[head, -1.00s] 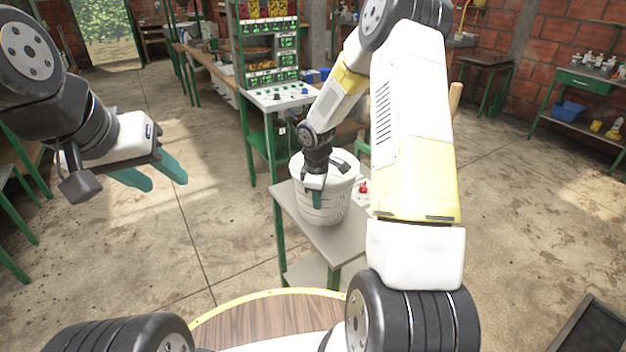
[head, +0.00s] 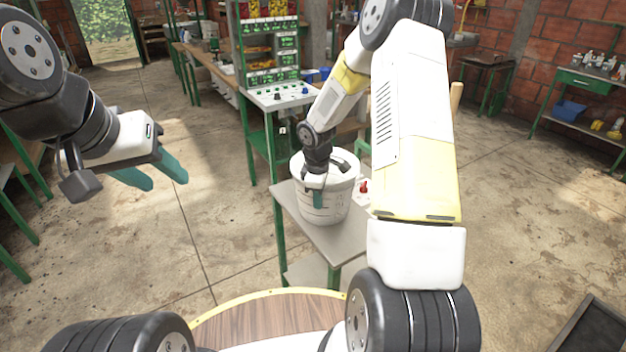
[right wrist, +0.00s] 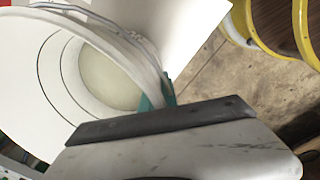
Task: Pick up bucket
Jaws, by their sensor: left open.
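The white bucket (head: 325,205) stands upright on a small grey-topped table (head: 338,240) in the head view. In the right wrist view, its open mouth and pale inside (right wrist: 95,75) show at the left. My right gripper (head: 317,196) is at the bucket's near rim, pointing down. In the right wrist view its teal fingers (right wrist: 156,97) lie close on either side of the bucket wall and look shut on it; the fingertips are partly hidden. My left gripper (head: 160,178) is open and empty, above the floor at the left, well apart from the bucket.
A control panel (head: 280,95) on a green frame stands behind the bucket's table. A red object (head: 363,187) is on the table just right of the bucket. A long workbench (head: 215,65) runs along the back left. The floor at left and right is mostly clear.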

